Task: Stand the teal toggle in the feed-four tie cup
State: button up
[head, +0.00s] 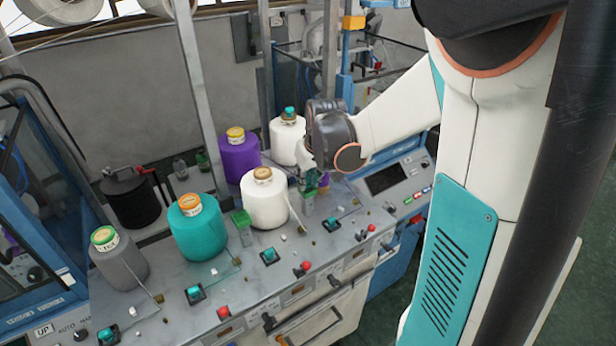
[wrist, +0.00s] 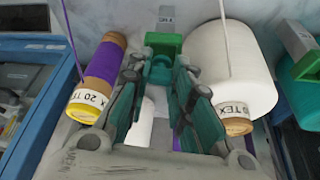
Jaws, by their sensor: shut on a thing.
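My gripper (head: 316,182) is low over the machine top, beside the front white cone. In the wrist view its fingertips (wrist: 158,68) are closed around a small teal piece, the teal toggle (wrist: 160,72), mostly hidden between the fingers. Just beyond the toggle is a green cup (wrist: 163,42) on a grey post whose label seems to end in 4. The toggle overlaps the cup's near side in this view, and I cannot tell whether they touch. In the head view a green cup (head: 308,199) shows just below my gripper. The toggle cannot be made out clearly there.
A white cone (head: 265,205) and a purple cone (head: 238,160) stand close to my gripper; in the wrist view they flank the fingers. Another green cup (head: 241,219) stands left of the gripper. A teal cone (head: 198,232) and a grey cone (head: 120,264) are farther left. Switches line the front panel.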

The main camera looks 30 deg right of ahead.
jog(key=shift+f+b, duration=0.3)
jog(key=shift+f, duration=0.15)
jog(key=shift+s+f+b, duration=0.2)
jog(key=shift+f+b, duration=0.05)
jog(key=shift+b, duration=0.05)
jog(key=shift+s+a+f, duration=0.15)
jog(key=shift+s+f, duration=0.05)
jog(key=o, duration=0.7)
jog(key=shift+c, duration=0.2)
jog(key=shift+o, duration=0.4)
jog(key=shift+w+f, duration=0.2)
jog(key=shift+w, duration=0.2)
jog(key=shift+s+r, duration=0.15)
jog(key=shift+r, duration=0.1)
jog(key=shift+r, duration=0.5)
jog(key=v, duration=0.6)
jog(key=shift+s, duration=0.3)
